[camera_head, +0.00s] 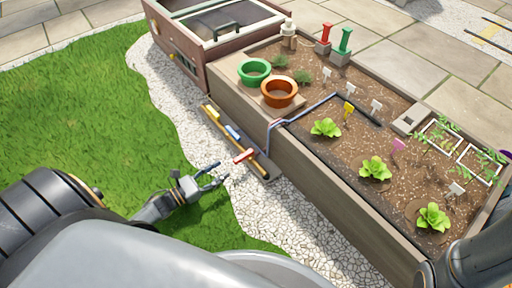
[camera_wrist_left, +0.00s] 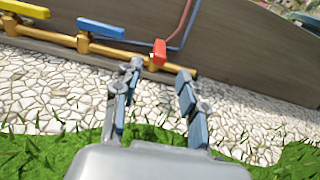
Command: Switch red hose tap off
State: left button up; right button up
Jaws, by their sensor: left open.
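The red hose tap (camera_head: 243,156) sits on a brass pipe along the foot of the planter's wooden side. Its red handle points across the pipe, out from the wall, and shows short and end-on in the left wrist view (camera_wrist_left: 159,52). My left gripper (camera_head: 219,176) is open and empty over the gravel, just short of the red handle and apart from it. In the left wrist view its two fingertips (camera_wrist_left: 160,70) are spread, with the red handle beyond the gap between them. My right gripper is not in view.
A blue tap handle (camera_head: 232,132) and a yellow one (camera_head: 211,114) lie along the same pipe. A thin hose (camera_head: 297,115) rises over the planter edge (camera_head: 312,184). White gravel (camera_head: 285,222) and grass (camera_head: 90,125) lie open in front.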

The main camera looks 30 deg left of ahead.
aim_at(249, 152)
pick_arm(q)
jog(key=b+x, duration=0.5)
jog(key=x, duration=0.7)
jog(key=shift+w+d+r, duration=0.15)
jog(key=shift+w+d, duration=0.15)
jog(key=shift+w, duration=0.2)
grip_shut()
